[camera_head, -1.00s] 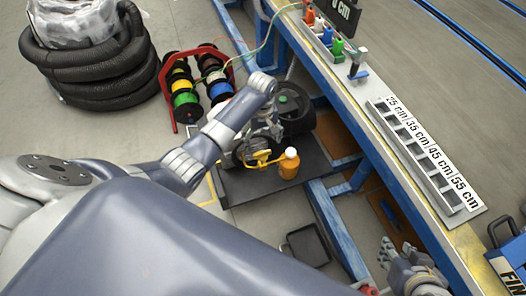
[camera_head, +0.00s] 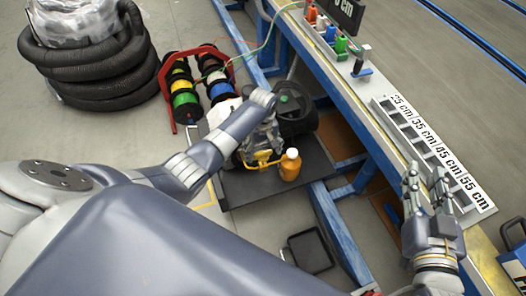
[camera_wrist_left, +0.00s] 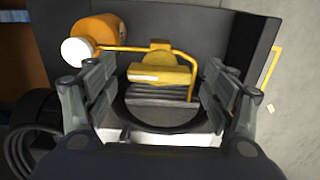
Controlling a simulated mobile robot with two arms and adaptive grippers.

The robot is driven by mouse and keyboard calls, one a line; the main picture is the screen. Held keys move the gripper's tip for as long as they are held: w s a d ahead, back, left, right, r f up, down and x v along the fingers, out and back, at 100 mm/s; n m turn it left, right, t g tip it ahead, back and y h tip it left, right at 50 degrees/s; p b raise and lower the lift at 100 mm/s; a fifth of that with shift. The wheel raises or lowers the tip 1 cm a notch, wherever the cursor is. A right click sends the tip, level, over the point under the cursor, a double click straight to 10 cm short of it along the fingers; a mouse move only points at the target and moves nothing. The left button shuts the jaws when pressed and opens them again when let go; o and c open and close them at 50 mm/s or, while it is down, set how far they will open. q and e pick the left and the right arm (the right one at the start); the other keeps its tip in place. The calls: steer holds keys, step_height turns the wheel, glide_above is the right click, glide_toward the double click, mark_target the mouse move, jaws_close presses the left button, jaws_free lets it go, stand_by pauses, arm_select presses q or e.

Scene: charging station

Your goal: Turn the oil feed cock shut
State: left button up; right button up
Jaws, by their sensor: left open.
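In the head view the left gripper (camera_head: 262,136) hides much of the cock. The bottle (camera_head: 290,167) stands beside it. My right gripper (camera_head: 426,174) is open and empty over the bench edge.
The machine sits on a dark tray (camera_head: 245,190) beside the blue-framed bench (camera_head: 335,105). The bench carries a slotted length gauge (camera_head: 425,140) and coloured connectors (camera_head: 325,30). Cable reels (camera_head: 185,95) stand behind on the floor. A small black tray (camera_head: 310,250) lies below.

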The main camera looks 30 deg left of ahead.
arm_select(q)
steer(key=shift+f, duration=0.15)
arm_select(e)
steer(key=shift+w+r, duration=0.1)
steer(key=shift+r, duration=0.35)
arm_select(q)
steer(key=c, duration=1)
steer(key=shift+c, duration=0.2)
arm_select(e)
steer(key=shift+f, duration=0.1)
